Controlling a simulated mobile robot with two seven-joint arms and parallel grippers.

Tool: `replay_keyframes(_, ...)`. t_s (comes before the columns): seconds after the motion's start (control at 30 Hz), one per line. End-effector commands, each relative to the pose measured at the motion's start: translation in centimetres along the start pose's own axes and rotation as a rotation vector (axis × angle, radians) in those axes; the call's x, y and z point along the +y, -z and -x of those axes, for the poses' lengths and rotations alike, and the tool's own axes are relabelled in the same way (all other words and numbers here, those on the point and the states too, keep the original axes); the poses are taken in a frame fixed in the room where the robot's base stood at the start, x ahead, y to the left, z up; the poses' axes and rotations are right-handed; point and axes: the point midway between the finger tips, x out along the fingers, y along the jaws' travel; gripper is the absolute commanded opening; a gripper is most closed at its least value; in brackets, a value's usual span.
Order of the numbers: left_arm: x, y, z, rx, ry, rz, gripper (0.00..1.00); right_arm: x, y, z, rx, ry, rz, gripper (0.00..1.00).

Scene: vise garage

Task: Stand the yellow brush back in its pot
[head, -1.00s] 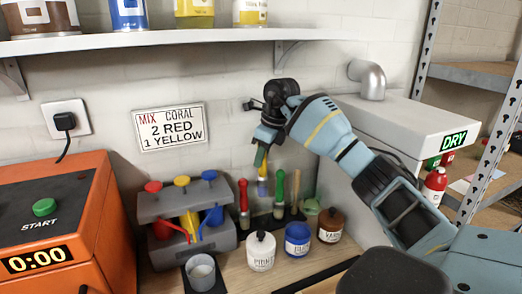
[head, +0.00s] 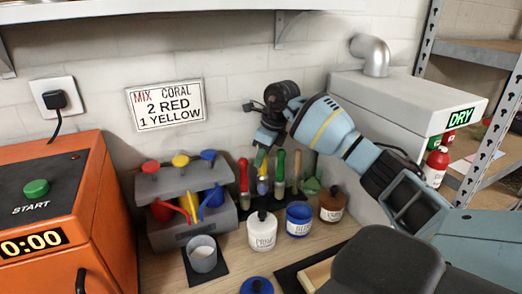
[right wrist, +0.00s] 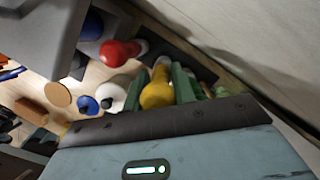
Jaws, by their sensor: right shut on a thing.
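My right gripper (head: 261,160) reaches down over the row of upright brushes by the wall. In the right wrist view its green fingers (right wrist: 158,88) are shut on the yellow brush (right wrist: 157,95), which points away from the palm. In the head view the yellow brush (head: 263,170) shows as a small yellow patch below the fingers, upright between the red-handled brush (head: 243,176) and the green-handled brush (head: 280,168). A small purple-blue part (head: 262,186) shows right under it. I cannot tell whether this is its pot or whether the brush's lower end is inside one. My left gripper is out of view.
In front stand a white jar (head: 262,231), a blue jar (head: 299,219) and a brown jar (head: 332,204). A grey dispenser (head: 185,236) stands left of the brushes, a grey cup (head: 202,253) before it. The DRY box (head: 405,95) is right, the orange machine (head: 60,215) left.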

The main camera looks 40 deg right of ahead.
Motion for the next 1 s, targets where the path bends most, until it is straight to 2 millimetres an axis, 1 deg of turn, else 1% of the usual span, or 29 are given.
replay_keyframes(0.03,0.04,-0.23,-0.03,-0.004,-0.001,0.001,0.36,0.0,0.15,-0.44,0.003,-0.001,0.0,0.03)
replay_keyframes(0.23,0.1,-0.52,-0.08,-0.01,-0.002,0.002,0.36,-0.01,0.36,-1.15,0.001,0.0,0.0,0.03)
replay_keyframes(0.67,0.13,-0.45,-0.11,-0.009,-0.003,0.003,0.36,0.0,0.41,-1.34,0.0,0.0,0.0,0.03)
replay_keyframes(0.7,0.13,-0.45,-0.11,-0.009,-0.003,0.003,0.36,0.0,0.41,-1.34,0.0,0.0,0.0,0.3)
replay_keyframes(0.87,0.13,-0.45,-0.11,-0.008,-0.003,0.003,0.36,0.0,0.41,-1.34,0.0,0.0,0.0,0.51)
replay_keyframes(1.0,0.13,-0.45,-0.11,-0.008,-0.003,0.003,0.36,0.0,0.4,-1.34,0.0,0.0,0.0,0.51)
